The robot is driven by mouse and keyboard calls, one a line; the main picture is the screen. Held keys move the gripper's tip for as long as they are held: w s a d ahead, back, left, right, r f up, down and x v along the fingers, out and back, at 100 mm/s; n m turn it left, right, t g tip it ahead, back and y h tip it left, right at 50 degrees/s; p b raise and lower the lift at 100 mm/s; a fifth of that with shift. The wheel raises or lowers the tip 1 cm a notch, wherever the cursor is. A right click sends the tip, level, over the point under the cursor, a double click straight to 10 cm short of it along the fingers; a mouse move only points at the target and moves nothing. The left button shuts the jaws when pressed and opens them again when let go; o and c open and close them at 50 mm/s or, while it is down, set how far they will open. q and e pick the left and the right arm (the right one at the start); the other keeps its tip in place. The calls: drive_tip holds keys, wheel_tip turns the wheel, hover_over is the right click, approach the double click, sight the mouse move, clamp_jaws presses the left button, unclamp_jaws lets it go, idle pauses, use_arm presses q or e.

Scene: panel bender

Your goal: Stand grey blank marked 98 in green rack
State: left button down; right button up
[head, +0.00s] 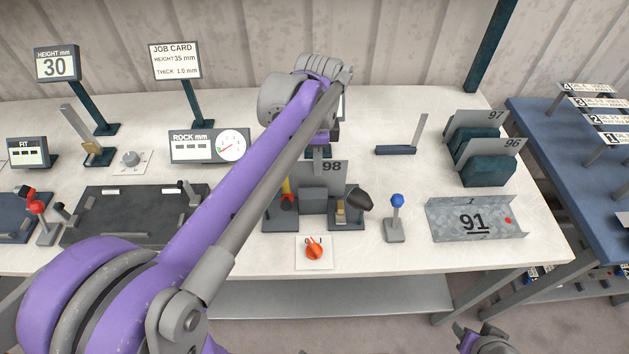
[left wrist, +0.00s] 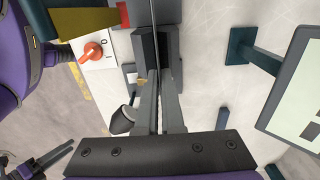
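The grey blank marked 98 (head: 333,168) stands upright in the dark bending unit at the middle of the bench. My left gripper (head: 321,152) is over its top edge. In the left wrist view the fingers (left wrist: 160,85) are nearly together, with the blank's thin edge (left wrist: 154,12) in line between them; they look shut on it. The green rack (head: 487,171) is at the bench's right, holding upright blanks 97 (head: 483,117) and 96 (head: 500,145). My right gripper (head: 482,338) is low in front of the bench, apparently open and empty.
A bent piece marked 91 (head: 473,219) lies in front of the rack. A blue-knobbed lever (head: 396,201) and a grey stand with an upright bar (head: 396,150) are between the unit and rack. An orange switch (head: 314,250) is at the front. A blue table (head: 575,165) is at right.

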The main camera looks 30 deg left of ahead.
use_arm(q)
drive_tip(key=shift+r+p, duration=1.15)
drive_tip(key=shift+r, duration=1.35)
wheel_tip(320, 180, up, 4)
drive_tip(key=p, duration=0.2)
hover_over(317, 182)
drive_tip(key=shift+w+r, duration=0.15)
drive_tip(key=shift+w, duration=0.15)
use_arm(e)
drive_tip(key=w+r, duration=0.3)
drive_tip(key=r, duration=0.3)
drive_tip(key=shift+w+r+t, duration=0.3)
drive_tip(key=shift+r, duration=0.1)
use_arm(q)
drive_tip(key=shift+s, duration=0.1)
use_arm(e)
drive_tip(key=shift+s, duration=0.15)
drive_tip(key=shift+d, duration=0.1)
